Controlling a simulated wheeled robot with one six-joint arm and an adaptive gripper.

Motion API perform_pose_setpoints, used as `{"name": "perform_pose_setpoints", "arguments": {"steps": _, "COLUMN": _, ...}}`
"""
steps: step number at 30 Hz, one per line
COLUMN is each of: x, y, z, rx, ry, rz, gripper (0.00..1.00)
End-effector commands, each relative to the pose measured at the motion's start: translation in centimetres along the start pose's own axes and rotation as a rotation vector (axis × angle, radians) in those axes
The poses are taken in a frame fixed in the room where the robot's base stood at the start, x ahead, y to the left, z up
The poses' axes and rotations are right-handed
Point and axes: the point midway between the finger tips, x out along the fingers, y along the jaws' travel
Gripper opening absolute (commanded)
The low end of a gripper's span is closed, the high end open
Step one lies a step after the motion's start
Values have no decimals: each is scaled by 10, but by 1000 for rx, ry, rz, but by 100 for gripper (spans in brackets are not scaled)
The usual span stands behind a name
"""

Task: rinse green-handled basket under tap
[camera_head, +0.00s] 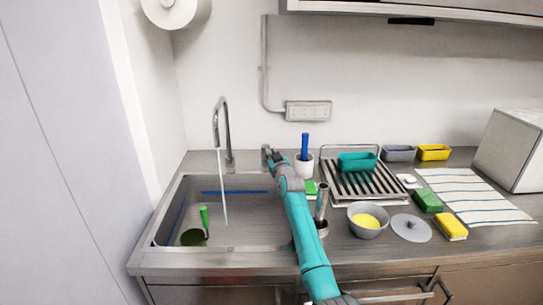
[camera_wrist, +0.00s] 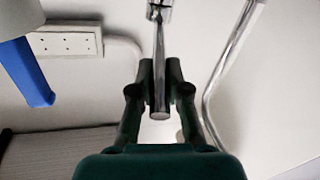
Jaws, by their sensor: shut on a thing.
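The green-handled basket (camera_head: 193,237) lies in the sink at its front left, its bright green handle (camera_head: 204,217) pointing up. The tap (camera_head: 218,110) stands behind the sink, and a thin water stream (camera_head: 223,190) falls from its spout to the right of the basket, apart from it. My gripper (camera_head: 268,152) is at the back right of the sink, right of the tap. In the wrist view, my gripper (camera_wrist: 159,90) is shut on a slim metal rod (camera_wrist: 159,45), seemingly the tap's lever. Its base is hard to make out in the head view.
Right of my gripper stands a white cup (camera_head: 304,167) with a blue-handled tool (camera_head: 305,145). A drying rack (camera_head: 365,188) holds a teal tub (camera_head: 357,162). A grey bowl (camera_head: 367,232) and lid (camera_head: 411,228) sit in front. The sink is mostly clear.

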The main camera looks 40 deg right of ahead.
Motion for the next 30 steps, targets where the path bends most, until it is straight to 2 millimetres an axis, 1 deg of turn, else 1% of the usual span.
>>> {"name": "perform_pose_setpoints", "arguments": {"steps": 1, "x": 0, "y": -1, "z": 4, "rx": 0, "ry": -5, "rz": -2, "gripper": 0}}
{"name": "perform_pose_setpoints", "arguments": {"steps": 5, "x": -1, "y": -1, "z": 4, "rx": 1, "ry": -5, "rz": -2, "gripper": 0}}
{"name": "perform_pose_setpoints", "arguments": {"steps": 6, "x": 0, "y": -1, "z": 3, "rx": 1, "ry": -5, "rz": -2, "gripper": 23}}
{"name": "perform_pose_setpoints", "arguments": {"steps": 8, "x": 0, "y": -1, "z": 3, "rx": 1, "ry": -5, "rz": -1, "gripper": 38}}
{"name": "perform_pose_setpoints", "arguments": {"steps": 9, "x": 0, "y": -1, "z": 3, "rx": 1, "ry": -4, "rz": -1, "gripper": 41}}
{"name": "perform_pose_setpoints", "arguments": {"steps": 20, "x": -3, "y": -1, "z": 1, "rx": 0, "ry": -1, "rz": 0, "gripper": 41}}
{"name": "perform_pose_setpoints", "arguments": {"steps": 25, "x": -19, "y": -1, "z": 2, "rx": 1, "ry": -1, "rz": 0, "gripper": 41}}
{"name": "perform_pose_setpoints", "arguments": {"steps": 30, "x": -48, "y": -1, "z": 2, "rx": 0, "ry": -1, "rz": 0, "gripper": 41}}
